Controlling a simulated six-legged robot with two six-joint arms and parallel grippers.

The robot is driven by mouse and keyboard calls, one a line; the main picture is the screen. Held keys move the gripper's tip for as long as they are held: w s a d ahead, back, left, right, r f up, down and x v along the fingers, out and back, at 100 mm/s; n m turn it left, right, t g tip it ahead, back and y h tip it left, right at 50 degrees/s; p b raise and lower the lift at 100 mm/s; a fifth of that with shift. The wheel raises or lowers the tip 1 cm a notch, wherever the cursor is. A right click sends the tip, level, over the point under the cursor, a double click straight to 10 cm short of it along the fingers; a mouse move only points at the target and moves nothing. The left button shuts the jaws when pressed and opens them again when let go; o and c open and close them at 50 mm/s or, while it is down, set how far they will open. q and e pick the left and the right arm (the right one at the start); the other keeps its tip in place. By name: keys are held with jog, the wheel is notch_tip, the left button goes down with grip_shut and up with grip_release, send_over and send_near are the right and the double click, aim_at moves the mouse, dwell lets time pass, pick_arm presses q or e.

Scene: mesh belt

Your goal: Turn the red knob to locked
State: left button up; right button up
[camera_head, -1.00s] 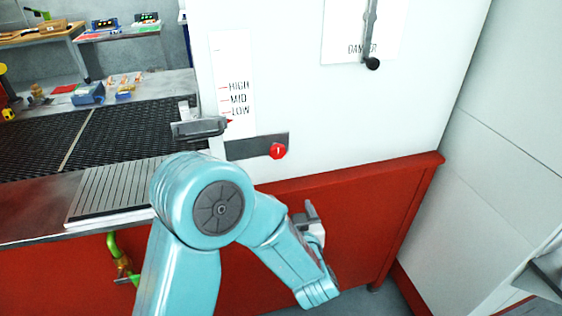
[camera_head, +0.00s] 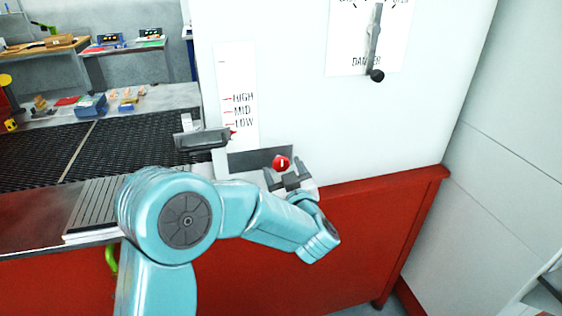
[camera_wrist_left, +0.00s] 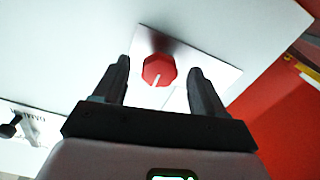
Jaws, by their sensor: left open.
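The red knob (camera_head: 281,163) has a white pointer line and sits on a dark plate (camera_head: 250,159) on the white cabinet wall. Any lock marking on the plate is not readable. My right gripper is not in view.
A lever with a black ball end (camera_head: 376,76) hangs on a gauge panel at upper right. A grey handle (camera_head: 203,139) stands by the HIGH/MID/LOW scale (camera_head: 238,100). The dark mesh belt (camera_head: 120,145) lies at left, above the red base (camera_head: 370,230).

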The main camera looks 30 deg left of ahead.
pick_arm(q)
jog(key=shift+x, duration=1.4)
jog(key=c, duration=1)
jog(key=shift+c, duration=0.2)
